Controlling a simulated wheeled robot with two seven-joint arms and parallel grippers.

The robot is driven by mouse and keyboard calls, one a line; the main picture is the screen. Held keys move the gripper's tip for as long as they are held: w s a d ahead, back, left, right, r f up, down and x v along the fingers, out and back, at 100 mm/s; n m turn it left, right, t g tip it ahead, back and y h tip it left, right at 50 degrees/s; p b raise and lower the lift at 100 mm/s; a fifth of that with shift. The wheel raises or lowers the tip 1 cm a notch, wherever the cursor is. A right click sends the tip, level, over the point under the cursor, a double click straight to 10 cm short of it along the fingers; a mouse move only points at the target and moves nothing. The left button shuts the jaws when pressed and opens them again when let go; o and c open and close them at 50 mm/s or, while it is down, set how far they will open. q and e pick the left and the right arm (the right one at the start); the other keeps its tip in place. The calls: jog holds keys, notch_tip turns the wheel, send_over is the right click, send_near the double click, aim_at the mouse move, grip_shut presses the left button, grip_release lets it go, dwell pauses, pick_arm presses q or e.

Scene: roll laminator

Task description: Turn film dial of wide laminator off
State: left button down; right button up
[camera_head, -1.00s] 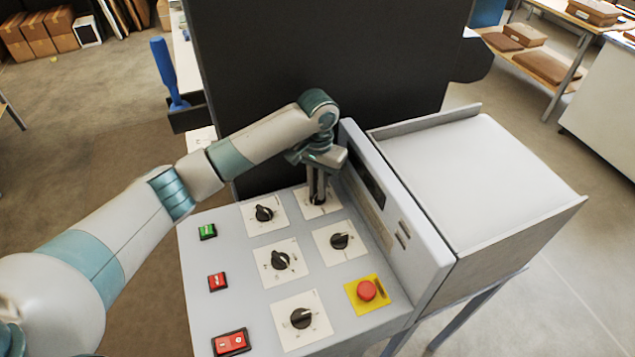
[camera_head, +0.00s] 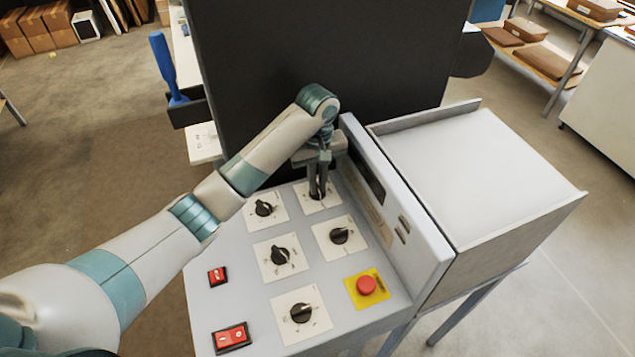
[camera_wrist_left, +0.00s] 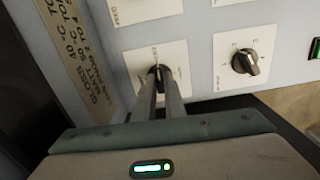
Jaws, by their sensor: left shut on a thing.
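The laminator's sloped grey control panel (camera_head: 262,338) carries several black dials on white plates. My left gripper (camera_head: 317,194) points down at the dial at the far right of the panel and is shut on that dial (camera_wrist_left: 159,73). In the left wrist view the two fingers (camera_wrist_left: 160,85) close around the knob, and part of its plate (camera_wrist_left: 178,55) shows. The fingers hide most of the knob, so its pointer setting cannot be read. My right gripper is not in view.
Other dials sit close by, one to the left (camera_head: 264,208) and one nearer (camera_head: 340,236). A red emergency button (camera_head: 366,286) on yellow and red switches (camera_head: 231,338) are nearer. A raised housing (camera_head: 400,220) stands right of the gripper, and a dark upright panel (camera_head: 320,60) behind.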

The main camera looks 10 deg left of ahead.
pick_arm(q)
jog(key=shift+w+r+n, duration=0.1)
jog(key=shift+r+n, duration=0.05)
jog(key=shift+n, duration=0.15)
jog(key=c, duration=1.8)
grip_release()
notch_tip(320, 180, up, 17)
jog(key=shift+r+b, duration=0.15)
jog(key=shift+b, duration=0.6)
